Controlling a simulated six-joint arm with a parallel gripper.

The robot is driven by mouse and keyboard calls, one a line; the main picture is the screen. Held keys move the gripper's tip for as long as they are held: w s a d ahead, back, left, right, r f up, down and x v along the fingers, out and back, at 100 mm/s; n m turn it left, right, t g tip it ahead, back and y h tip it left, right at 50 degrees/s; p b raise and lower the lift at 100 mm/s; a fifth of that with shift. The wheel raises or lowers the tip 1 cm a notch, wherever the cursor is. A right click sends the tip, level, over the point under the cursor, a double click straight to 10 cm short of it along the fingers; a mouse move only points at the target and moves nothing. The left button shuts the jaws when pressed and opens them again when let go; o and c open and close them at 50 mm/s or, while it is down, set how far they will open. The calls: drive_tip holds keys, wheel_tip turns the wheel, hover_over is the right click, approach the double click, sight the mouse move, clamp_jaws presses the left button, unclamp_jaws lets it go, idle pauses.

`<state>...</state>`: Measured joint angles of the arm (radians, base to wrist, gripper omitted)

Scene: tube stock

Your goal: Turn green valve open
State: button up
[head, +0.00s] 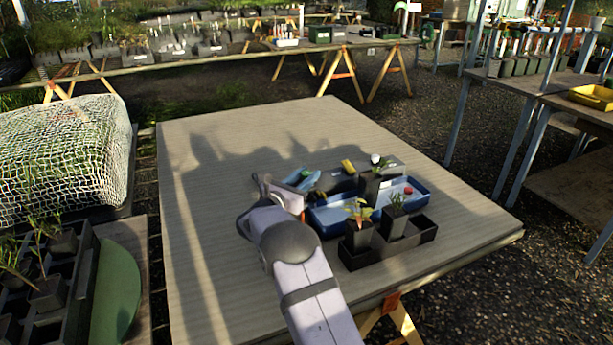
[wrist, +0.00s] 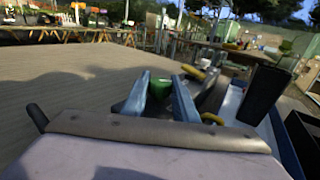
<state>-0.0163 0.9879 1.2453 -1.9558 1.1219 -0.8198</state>
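A green part (wrist: 160,89), likely the green valve, shows in the wrist view between the two blue-grey fingers of my gripper (wrist: 161,84). The fingers stand apart, and the green part fills most of the gap near their tips. I cannot tell whether they touch it or whether it lies just beyond them. In the head view my gripper (head: 282,190) is low over the table, left of the blue tray. The green valve cannot be made out there, and the pipe or body under it is hidden.
Right of my gripper are a blue tray (head: 328,228), black pots with seedlings (head: 358,212) and a black tray (head: 428,229). A yellow item (head: 348,166) lies behind. The table's left and back (head: 220,140) are bare.

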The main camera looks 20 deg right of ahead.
sight(307, 173)
drive_tip(key=shift+t+b, duration=0.3)
drive_tip(key=n+t+y+b, duration=0.2)
drive_tip(key=shift+d+f+b, duration=0.1)
drive_tip(key=shift+f+b, duration=0.05)
drive_tip(key=shift+b, duration=0.25)
drive_tip(key=shift+n+t+y+b, duration=0.5)
drive_tip(key=shift+y+b, duration=0.1)
drive_tip(key=shift+b, duration=0.15)
drive_tip(key=shift+r, duration=0.2)
drive_tip(key=o, duration=1.1)
wheel_tip(307, 173, up, 10)
drive_tip(key=shift+p, duration=0.7)
